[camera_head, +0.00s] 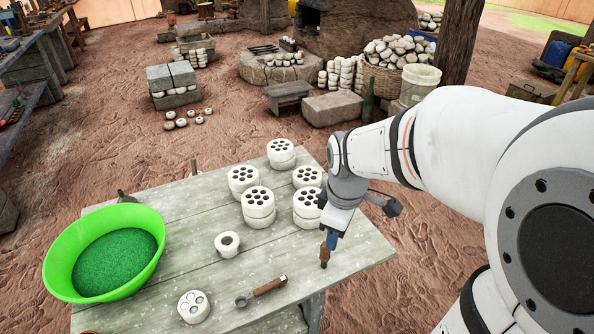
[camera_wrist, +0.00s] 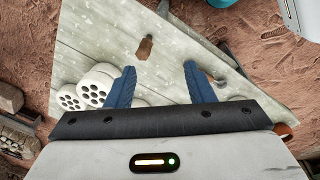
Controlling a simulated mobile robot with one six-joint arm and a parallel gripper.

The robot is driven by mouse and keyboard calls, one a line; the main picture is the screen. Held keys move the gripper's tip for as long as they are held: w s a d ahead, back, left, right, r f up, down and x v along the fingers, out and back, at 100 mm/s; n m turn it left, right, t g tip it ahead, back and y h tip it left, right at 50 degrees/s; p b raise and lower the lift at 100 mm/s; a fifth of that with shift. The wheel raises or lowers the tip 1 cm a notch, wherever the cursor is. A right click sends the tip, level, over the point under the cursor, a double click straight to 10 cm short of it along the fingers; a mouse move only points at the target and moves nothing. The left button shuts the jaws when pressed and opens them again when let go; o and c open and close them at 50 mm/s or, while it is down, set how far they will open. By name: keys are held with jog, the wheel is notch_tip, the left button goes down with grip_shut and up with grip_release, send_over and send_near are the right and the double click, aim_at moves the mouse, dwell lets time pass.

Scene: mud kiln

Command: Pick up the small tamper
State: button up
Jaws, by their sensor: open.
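The small tamper appears to be the little wooden piece (camera_head: 324,254) with a dark lower end near the table's right edge. In the wrist view the wooden piece (camera_wrist: 144,48) shows beyond the fingertips, slightly left of the middle of the gap. My gripper (camera_head: 332,234) is just above it in the head view and hides part of it. In the wrist view my gripper's (camera_wrist: 159,68) two blue fingers are spread apart with nothing between them. I cannot tell the exact height gap.
Several white perforated discs (camera_head: 258,207) stand stacked behind and left on the worn table (camera_head: 180,215). A white ring (camera_head: 227,244), a wooden-handled tool with a metal loop (camera_head: 261,291) and a holed disc (camera_head: 193,307) lie nearer. A green bowl (camera_head: 62,240) holds green grains.

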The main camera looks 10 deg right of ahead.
aim_at(325, 254)
jog(key=w+f+n, duration=0.2)
jog(key=f+n, duration=0.1)
jog(key=w+f+n+b, duration=0.1)
jog(key=w+f+n, duration=0.1)
jog(key=f+n, duration=0.1)
jog(key=w+f+n+g+b, duration=0.1)
jog(key=w+f+n, duration=0.1)
jog(key=f+n, duration=0.2)
jog(key=shift+w, duration=0.1)
jog(key=shift+n, duration=0.3)
notch_tip(325, 254, down, 8)
jog(key=shift+a+r+b, duration=0.1)
jog(key=shift+r+b, duration=0.05)
jog(key=shift+b, duration=0.4)
grip_shut()
